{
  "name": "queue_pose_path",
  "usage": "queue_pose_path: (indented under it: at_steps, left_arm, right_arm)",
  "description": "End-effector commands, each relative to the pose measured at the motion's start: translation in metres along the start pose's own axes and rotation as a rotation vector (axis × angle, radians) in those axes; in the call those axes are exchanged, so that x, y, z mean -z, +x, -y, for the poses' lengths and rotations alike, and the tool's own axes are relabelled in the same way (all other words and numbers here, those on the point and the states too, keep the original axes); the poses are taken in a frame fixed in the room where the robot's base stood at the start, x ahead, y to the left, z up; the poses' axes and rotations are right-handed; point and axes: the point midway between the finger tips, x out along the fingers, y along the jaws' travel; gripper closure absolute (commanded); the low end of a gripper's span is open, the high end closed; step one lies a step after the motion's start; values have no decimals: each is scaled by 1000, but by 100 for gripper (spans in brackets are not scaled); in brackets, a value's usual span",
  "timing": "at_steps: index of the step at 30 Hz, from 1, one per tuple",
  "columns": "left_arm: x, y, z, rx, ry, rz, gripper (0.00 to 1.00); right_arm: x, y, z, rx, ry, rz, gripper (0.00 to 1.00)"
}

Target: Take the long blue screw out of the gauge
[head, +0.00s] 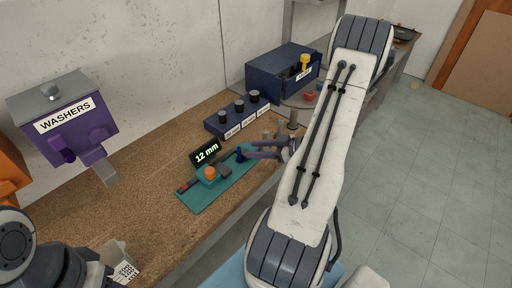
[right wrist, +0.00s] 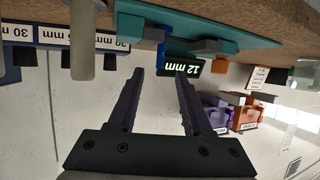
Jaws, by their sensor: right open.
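The gauge (head: 222,170) lies on a teal mat (head: 198,199) on the bench, with an orange knob and a black display (head: 206,152) reading 12 mm. My left gripper is not in view.
A dark blue labelled block (head: 222,128) with black-topped posts stands behind the gauge. A larger dark blue box (head: 270,75) is at the back. A purple washers dispenser (head: 62,113) stands left. A white labelled box (head: 118,258) is near the front edge. The bench left of the mat is clear.

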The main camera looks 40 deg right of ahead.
Motion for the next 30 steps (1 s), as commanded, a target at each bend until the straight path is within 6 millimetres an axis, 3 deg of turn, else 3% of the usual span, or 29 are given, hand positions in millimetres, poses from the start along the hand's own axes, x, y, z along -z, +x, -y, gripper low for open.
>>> queue_pose_path:
  at_steps: [15,21,29,30]
  left_arm:
    - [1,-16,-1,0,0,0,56]
    - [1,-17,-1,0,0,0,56]
    - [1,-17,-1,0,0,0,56]
    - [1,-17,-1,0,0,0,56]
  right_arm:
    - [0,82,0,1,-1,3,50]
    - [0,95,-1,-2,-1,3,50]
    - [-1,96,-2,-4,0,4,50]
    - [-1,96,-2,-4,0,4,58]
